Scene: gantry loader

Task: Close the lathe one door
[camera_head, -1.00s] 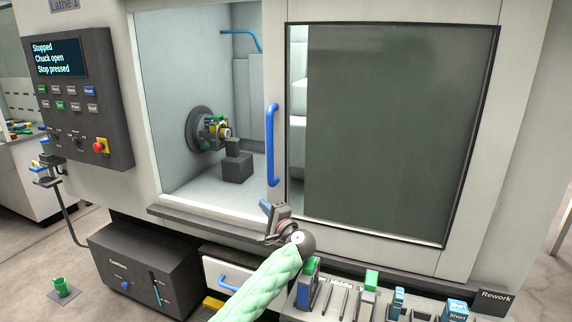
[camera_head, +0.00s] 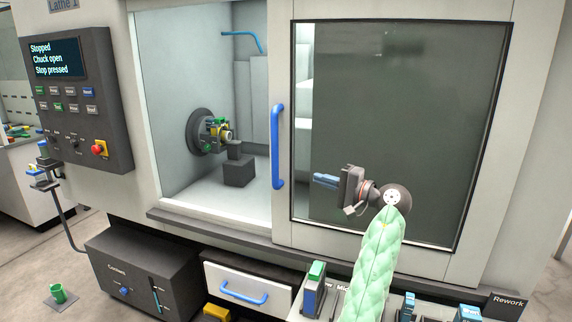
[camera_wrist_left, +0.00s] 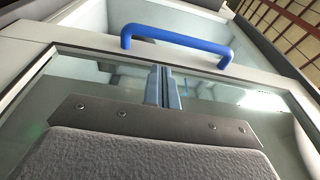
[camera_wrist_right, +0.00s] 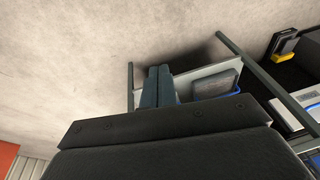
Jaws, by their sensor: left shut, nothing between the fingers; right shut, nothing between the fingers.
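The lathe one door (camera_head: 400,130) is a sliding panel with a dark window. It stands partly open, and the left part of the opening shows the chuck (camera_head: 205,132) inside. Its blue vertical handle (camera_head: 277,146) is on the door's left edge; the handle also shows in the left wrist view (camera_wrist_left: 178,38). My left gripper (camera_head: 318,180) is in front of the window, right of the handle and apart from it. Its fingers (camera_wrist_left: 163,88) are shut and empty, pointing toward the handle side. My right gripper (camera_wrist_right: 158,86) is shut and empty, seen only in its wrist view.
A control panel (camera_head: 78,100) is left of the opening, its screen reading "Stopped, Chuck open, Stop pressed". Below are a dark coolant box (camera_head: 140,275), a drawer with a blue handle (camera_head: 243,293) and a tool rack at the lower right.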

